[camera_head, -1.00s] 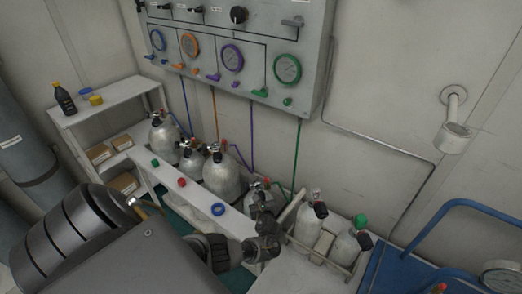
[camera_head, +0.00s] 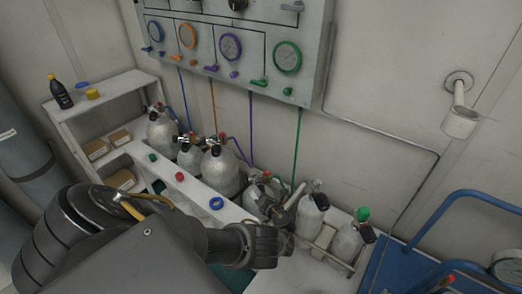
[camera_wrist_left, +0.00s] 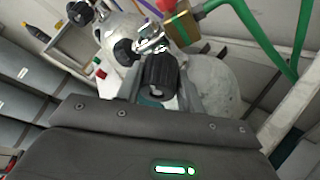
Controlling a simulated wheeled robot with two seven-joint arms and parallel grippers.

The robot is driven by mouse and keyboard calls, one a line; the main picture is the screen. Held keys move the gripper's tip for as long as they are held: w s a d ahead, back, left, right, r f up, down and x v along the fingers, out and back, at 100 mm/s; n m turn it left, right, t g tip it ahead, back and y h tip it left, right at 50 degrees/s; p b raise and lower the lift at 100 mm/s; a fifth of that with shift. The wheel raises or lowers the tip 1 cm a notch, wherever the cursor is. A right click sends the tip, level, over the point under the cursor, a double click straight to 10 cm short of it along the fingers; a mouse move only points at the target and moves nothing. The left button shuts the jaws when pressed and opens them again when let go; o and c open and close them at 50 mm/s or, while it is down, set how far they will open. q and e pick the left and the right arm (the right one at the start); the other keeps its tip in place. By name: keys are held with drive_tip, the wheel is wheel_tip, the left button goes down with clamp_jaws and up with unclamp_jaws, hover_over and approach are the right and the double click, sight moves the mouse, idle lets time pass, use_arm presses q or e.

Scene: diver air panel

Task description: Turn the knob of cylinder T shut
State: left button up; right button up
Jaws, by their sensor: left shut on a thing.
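My left gripper (camera_head: 284,218) is at the fourth cylinder (camera_head: 256,205) in the row, which it partly hides. No letter T is legible on any cylinder. In the left wrist view a black ribbed knob (camera_wrist_left: 160,73) on a chrome valve (camera_wrist_left: 151,41) sits between the fingers of the left gripper (camera_wrist_left: 160,90), which is shut on it. A grey cylinder body (camera_wrist_left: 214,82) shows behind. The knob's turn position cannot be told. My right gripper is in neither view.
Three other cylinders (camera_head: 222,172) stand left behind a white rail with coloured caps (camera_head: 216,203). Two small cylinders (camera_head: 312,216) stand in a rack at right. The gauge panel (camera_head: 262,48) is above, with hoses hanging down. A blue cart (camera_head: 408,252) is far right.

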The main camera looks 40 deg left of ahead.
use_arm(q)
drive_tip(key=shift+f+m+y+b, duration=0.2)
drive_tip(key=shift+m+y+b, duration=0.4)
drive_tip(key=shift+m+b, duration=0.4)
drive_tip(key=m, duration=0.2)
drive_tip(key=shift+r+m+y+b, duration=0.1)
drive_tip(key=shift+m+y+b, duration=0.2)
drive_tip(key=shift+y+b, duration=0.1)
drive_tip(key=shift+m+y, duration=0.5)
drive_tip(key=shift+m, duration=0.7)
drive_tip(key=shift+m+t+y, duration=0.5)
drive_tip(key=shift+m+y, duration=0.1)
drive_tip(key=shift+m, duration=1.5)
drive_tip(key=shift+s, duration=0.1)
drive_tip(key=o, duration=1)
